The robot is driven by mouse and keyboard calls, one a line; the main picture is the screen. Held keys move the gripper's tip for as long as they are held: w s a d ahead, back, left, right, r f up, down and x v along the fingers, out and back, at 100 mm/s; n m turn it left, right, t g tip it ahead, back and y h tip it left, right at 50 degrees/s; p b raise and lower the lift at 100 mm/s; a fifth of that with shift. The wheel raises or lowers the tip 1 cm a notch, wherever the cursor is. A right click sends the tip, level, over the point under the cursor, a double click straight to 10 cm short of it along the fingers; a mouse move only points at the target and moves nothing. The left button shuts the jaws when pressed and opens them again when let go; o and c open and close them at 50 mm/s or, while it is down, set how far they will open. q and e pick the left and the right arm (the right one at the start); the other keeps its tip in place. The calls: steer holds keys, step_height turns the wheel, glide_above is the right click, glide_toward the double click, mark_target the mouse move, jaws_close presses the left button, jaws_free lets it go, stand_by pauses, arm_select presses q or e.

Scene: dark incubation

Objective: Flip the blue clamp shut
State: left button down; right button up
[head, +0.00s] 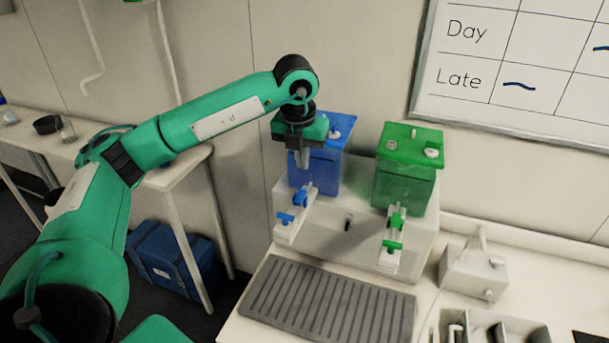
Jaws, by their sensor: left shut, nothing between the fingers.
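The blue clamp (300,194) is a small blue piece on a pale sloping bracket, in front of the blue box (324,172). A second blue part (285,219) sits lower on the same bracket. I cannot tell from this view how far the clamp is closed. My left gripper (302,163) points down just above the clamp, in front of the blue box. Its fingers are together with nothing between them. A small gap seems to lie between the fingertips and the clamp. My right gripper is not in view.
A green box (408,167) with a matching green clamp (396,219) stands to the right on the same pale stand (336,239). A grey ribbed mat (330,303) lies in front. A white device (473,272) and a divided tray (497,328) are at the right.

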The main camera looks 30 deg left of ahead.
mark_target(305, 190)
arm_select(q)
steer(key=f+p, duration=0.1)
steer(key=f, duration=0.3)
steer(key=w+f+p, duration=0.1)
steer(key=f, duration=0.2)
steer(key=shift+w+a+p, duration=0.1)
steer(key=shift+a+p, duration=0.05)
steer(key=shift+p, duration=0.2)
steer(key=shift+f, duration=0.2)
steer(key=shift+w+f+g, duration=0.2)
steer(key=shift+f+g, duration=0.25)
steer(key=shift+g, duration=0.15)
steer(key=shift+s, duration=0.15)
